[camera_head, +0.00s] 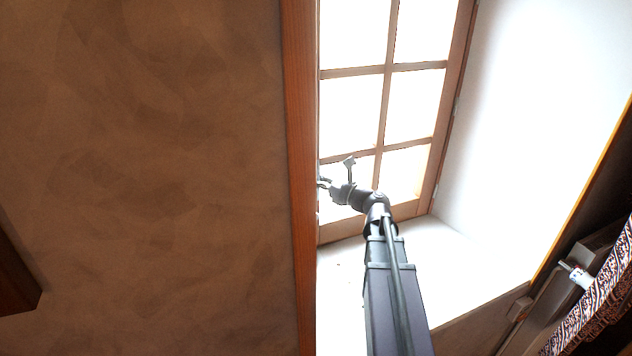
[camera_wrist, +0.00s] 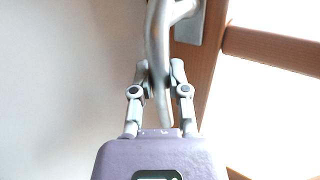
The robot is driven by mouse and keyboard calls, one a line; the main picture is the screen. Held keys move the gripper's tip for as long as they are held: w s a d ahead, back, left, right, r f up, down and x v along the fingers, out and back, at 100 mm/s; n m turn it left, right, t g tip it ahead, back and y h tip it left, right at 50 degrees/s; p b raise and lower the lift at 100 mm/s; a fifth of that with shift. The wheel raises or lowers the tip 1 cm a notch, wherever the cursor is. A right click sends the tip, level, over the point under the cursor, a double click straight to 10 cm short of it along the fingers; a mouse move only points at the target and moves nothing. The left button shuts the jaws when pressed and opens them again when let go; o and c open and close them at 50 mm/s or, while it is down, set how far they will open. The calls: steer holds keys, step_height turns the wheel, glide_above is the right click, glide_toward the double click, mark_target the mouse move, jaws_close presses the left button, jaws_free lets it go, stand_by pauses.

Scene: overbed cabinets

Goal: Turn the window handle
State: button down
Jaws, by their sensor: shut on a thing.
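The window handle (camera_wrist: 155,42) is a curved grey metal lever in the wrist view. It comes off a metal plate (camera_wrist: 190,28) on the wooden window frame, and its free end points down toward my gripper. My gripper (camera_wrist: 161,72) has one finger on each side of the lever and is shut on its lower part. In the head view my gripper (camera_head: 328,184) is at the left edge of the window (camera_head: 384,108), low down beside the wooden trim. The handle is small and hard to make out there.
A wide brown wall (camera_head: 150,150) fills the left, ending at a wooden post (camera_head: 299,150). A white sill (camera_head: 455,258) lies below the window. At the lower right are a patterned cloth (camera_head: 598,300) and a small white item (camera_head: 581,278).

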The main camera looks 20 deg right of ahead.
steer(key=c, duration=0.6)
jaws_free()
steer(key=shift+s+a, duration=0.15)
steer(key=shift+a, duration=0.05)
